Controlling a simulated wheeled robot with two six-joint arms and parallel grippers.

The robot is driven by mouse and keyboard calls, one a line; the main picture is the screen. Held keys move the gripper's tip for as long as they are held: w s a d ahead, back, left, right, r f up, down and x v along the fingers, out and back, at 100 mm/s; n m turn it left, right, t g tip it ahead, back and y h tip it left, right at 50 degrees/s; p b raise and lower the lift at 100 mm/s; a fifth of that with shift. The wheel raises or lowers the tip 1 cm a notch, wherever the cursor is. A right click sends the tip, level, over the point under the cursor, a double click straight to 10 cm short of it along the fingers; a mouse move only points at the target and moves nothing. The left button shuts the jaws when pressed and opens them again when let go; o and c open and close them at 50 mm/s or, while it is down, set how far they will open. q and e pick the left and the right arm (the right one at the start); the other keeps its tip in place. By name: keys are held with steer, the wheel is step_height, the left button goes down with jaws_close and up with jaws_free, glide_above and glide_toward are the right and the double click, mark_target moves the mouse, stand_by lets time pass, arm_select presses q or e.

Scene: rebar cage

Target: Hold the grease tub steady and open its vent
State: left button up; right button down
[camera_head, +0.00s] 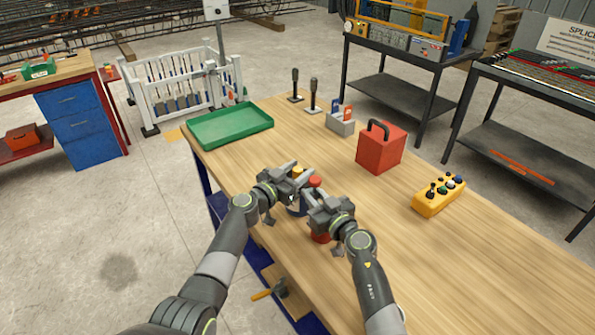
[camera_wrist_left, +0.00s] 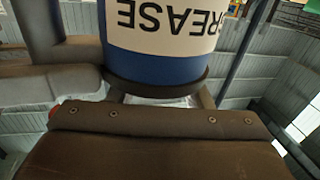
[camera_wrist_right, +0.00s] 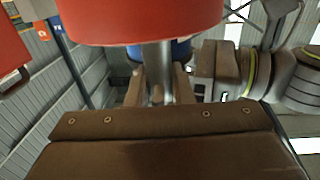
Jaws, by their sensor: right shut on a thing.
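The blue grease tub (camera_head: 297,208) stands on the wooden bench, partly hidden by both grippers. In the left wrist view the tub (camera_wrist_left: 160,42) shows a cream label reading upside down and a dark rim. My left gripper (camera_head: 294,172) is at the tub's rim with its fingers apart; I cannot tell whether they touch it. A yellow part (camera_head: 298,172) shows beside them. My right gripper (camera_head: 316,196) is shut on a grey stem (camera_wrist_right: 158,70) next to a red body (camera_wrist_right: 140,18). Red also shows below that gripper. The vent is not clearly visible.
A green tray (camera_head: 229,125), a red box with a handle (camera_head: 380,150) and a yellow control box (camera_head: 437,196) stand on the bench. A grey caddy (camera_head: 340,125) and two upright black-handled tools are behind. The bench's right front is clear.

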arm_select(q)
steer(key=c, duration=0.9)
steer(key=shift+w+m+g+h, duration=0.1)
steer(key=shift+m+g+h, duration=0.7)
steer(key=shift+g+h, duration=0.1)
steer(key=shift+c, duration=0.2)
steer(key=shift+f+m+g+h, duration=0.2)
steer(key=shift+m+g+h, duration=0.8)
steer(key=shift+g, duration=0.4)
steer(key=shift+m+g+h, duration=0.3)
steer(key=shift+m+g, duration=0.2)
steer(key=o, duration=1)
steer(key=shift+r, duration=0.15)
steer(key=shift+c, duration=0.2)
steer(key=v, duration=1.2)
